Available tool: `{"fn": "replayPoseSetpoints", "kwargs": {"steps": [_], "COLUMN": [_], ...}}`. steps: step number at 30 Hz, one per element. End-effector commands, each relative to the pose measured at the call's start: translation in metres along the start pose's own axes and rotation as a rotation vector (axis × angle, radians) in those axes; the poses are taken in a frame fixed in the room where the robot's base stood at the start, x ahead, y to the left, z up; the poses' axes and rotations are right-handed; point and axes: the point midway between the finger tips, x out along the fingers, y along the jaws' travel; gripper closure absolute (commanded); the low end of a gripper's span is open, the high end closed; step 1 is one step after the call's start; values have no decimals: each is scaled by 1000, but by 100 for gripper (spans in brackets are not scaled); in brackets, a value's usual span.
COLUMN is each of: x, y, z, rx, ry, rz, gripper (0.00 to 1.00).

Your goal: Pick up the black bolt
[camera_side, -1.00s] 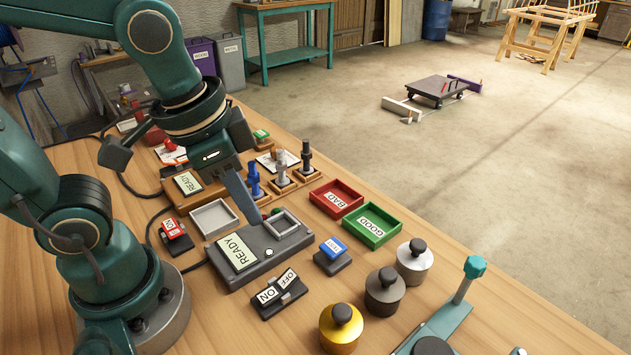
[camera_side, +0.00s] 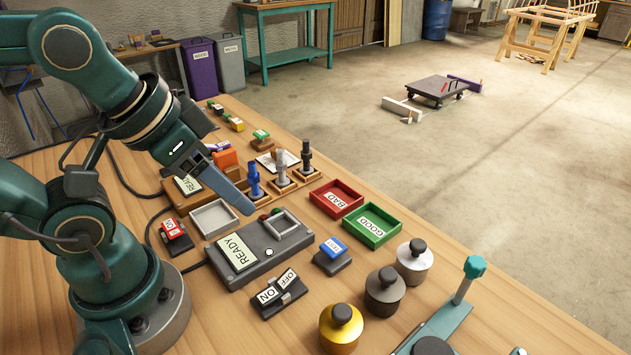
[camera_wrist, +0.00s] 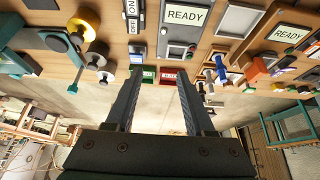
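The black bolt (camera_side: 306,155) stands upright in a small wooden holder in the side view, at the far end of a row. A grey bolt (camera_side: 281,165) and a blue bolt (camera_side: 255,180) stand beside it, nearer my gripper. My gripper (camera_side: 246,208) slants down over the bench, above the area between the grey tray and the READY box, to the left of the bolts. In the wrist view my gripper (camera_wrist: 160,74) has its two fingers wide apart with nothing between them. The bolts are small at the right of that view, where I cannot clearly pick out the black one.
The red BAD tray (camera_side: 336,198) and green GOOD tray (camera_side: 372,226) lie right of the bolts. The READY box (camera_side: 268,258), a grey tray (camera_side: 213,218), and an ON/OFF switch (camera_side: 279,294) stand nearby. Several knobbed weights, including a gold one (camera_side: 341,328), stand at the front right.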

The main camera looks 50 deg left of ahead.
Motion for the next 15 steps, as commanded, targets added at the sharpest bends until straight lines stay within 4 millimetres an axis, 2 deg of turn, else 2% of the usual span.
{"fn": "replayPoseSetpoints", "kwargs": {"steps": [10,11,15], "x": [0,-1,-11], "y": [0,0,-4], "z": [-1,-4,-37], "rx": [-9,-19,-59], "ry": [3,14,96], "rz": [0,-2,-14], "gripper": [35,35,35]}}
